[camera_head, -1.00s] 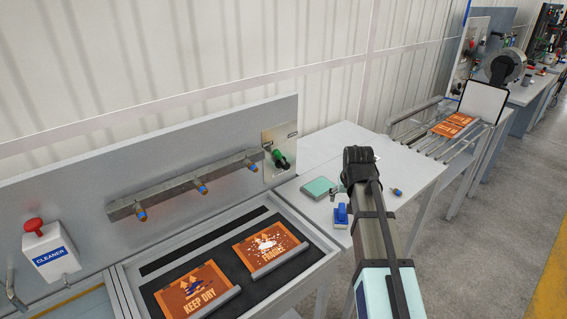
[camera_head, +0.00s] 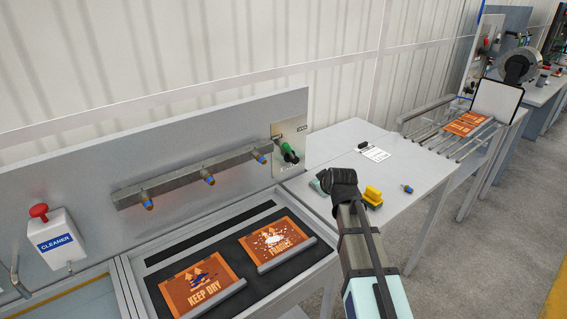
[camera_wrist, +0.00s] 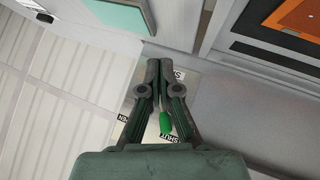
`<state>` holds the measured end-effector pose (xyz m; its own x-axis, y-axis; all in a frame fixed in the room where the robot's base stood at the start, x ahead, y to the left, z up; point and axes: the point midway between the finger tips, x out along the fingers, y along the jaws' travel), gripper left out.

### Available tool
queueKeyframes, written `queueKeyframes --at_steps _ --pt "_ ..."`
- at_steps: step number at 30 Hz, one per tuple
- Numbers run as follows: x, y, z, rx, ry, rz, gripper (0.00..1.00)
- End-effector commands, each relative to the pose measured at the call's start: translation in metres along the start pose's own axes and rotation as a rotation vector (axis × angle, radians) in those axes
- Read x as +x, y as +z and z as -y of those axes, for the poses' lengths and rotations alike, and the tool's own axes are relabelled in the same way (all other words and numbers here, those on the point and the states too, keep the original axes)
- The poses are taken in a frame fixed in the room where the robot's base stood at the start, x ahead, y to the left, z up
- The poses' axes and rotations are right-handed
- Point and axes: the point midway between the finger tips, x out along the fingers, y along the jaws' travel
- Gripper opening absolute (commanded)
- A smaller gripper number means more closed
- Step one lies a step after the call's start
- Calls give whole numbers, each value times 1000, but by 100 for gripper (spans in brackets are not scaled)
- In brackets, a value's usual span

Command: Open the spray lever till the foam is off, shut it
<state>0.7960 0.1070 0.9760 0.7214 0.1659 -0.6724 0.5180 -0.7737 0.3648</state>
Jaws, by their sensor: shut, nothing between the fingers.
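The green spray lever (camera_head: 287,149) is on a metal panel (camera_head: 297,125) at the right end of the spray bar. In the head view my gripper is hidden behind my arm. White foam (camera_head: 268,240) lies on the orange FRAGILE plate (camera_head: 289,232) in the tray.
The spray bar (camera_head: 180,184) has several nozzles above the tray. An orange KEEP DRY plate (camera_head: 203,284) lies to the left. A cleaner dispenser (camera_head: 57,238) stands at far left. A table (camera_head: 405,170) to the right holds a yellow object (camera_head: 372,197) and small items.

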Motion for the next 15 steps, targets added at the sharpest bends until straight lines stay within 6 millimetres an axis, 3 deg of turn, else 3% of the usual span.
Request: queueKeyframes --at_steps 1,6,15 --pt "10 -4 13 -83 13 -51 0" --pt "26 -31 38 -369 108 -218 0" --pt "34 -65 78 -816 405 -411 0"
